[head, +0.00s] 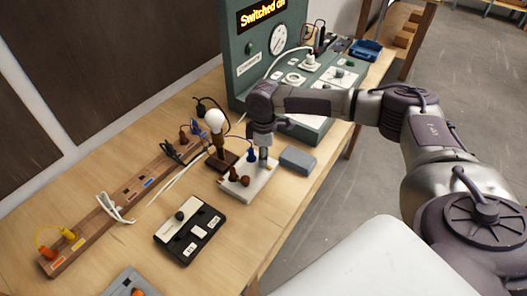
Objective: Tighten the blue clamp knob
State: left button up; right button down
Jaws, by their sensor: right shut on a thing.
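A white terminal block (247,187) lies on the workbench beside the lamp. It carries brown knobs (236,173) at its near left end and a blue clamp knob (251,155) towards its far end. My right gripper (263,155) points down over the far end of the block, just right of this visible blue knob. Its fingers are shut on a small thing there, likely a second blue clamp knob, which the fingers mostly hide. My left gripper is not in view.
The lamp with a white bulb (214,120) stands close left of the block. A grey-blue box (298,160) lies to its right. A green test panel (270,50) reads "Switched off". A wooden strip (120,205) with plugs and a black-and-white box (190,230) are nearer left.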

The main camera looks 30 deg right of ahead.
jog(key=m+p, duration=0.2)
jog(key=p, duration=0.1)
jog(key=m+p, duration=0.6)
jog(key=shift+s+r, duration=0.1)
jog(key=shift+r, duration=0.15)
jog(key=m+p, duration=0.2)
jog(key=shift+f+m, duration=0.1)
jog(key=shift+m, duration=0.3)
jog(key=shift+m+p, duration=0.55)
jog(key=shift+m, duration=0.35)
jog(key=m, duration=0.4)
jog(key=shift+f, duration=0.15)
jog(key=m, duration=0.6)
jog(key=shift+m, duration=0.4)
jog(key=m, duration=1)
jog(key=shift+w+m, duration=0.2)
jog(key=shift+m, duration=0.2)
